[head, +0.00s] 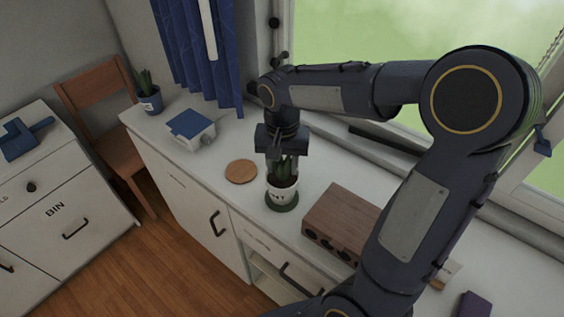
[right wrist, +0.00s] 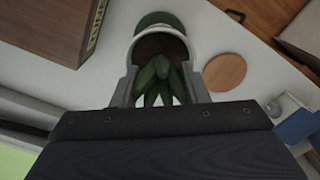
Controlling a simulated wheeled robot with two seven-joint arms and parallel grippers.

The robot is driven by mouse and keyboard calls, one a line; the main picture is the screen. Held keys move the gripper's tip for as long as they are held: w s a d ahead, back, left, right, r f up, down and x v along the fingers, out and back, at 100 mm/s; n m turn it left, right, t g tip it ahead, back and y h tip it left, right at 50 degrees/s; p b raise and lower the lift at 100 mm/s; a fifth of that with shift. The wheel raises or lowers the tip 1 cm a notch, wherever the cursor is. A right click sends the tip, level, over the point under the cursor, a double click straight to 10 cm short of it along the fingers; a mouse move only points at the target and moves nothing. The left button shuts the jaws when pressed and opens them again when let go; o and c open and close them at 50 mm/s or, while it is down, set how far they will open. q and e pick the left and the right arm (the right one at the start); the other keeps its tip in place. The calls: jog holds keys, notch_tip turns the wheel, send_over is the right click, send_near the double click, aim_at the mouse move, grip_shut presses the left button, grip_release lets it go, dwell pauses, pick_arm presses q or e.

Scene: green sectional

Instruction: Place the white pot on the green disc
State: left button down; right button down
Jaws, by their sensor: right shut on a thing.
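The white pot (head: 281,194) holds a green plant and stands upright over the green disc (head: 283,206) on the white counter. The disc's rim shows around the pot's base; whether the base touches it is hard to tell. My right gripper (head: 283,157) comes down from above and is shut on the white pot. In the right wrist view the two fingers lie on either side of the pot (right wrist: 193,48), with the plant's leaves between them. The green disc (right wrist: 158,18) shows beyond the pot's rim. My left gripper is not in view.
A round wooden disc (head: 241,171) lies left of the pot. A brown wooden box with round holes (head: 340,222) stands close on the right. A blue-topped white box (head: 191,128) and a blue pot with a plant (head: 149,100) stand farther left. The window is behind.

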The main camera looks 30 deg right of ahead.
jog(key=shift+f, duration=0.15)
jog(key=c, duration=0.8)
grip_release()
jog(key=shift+c, duration=0.2)
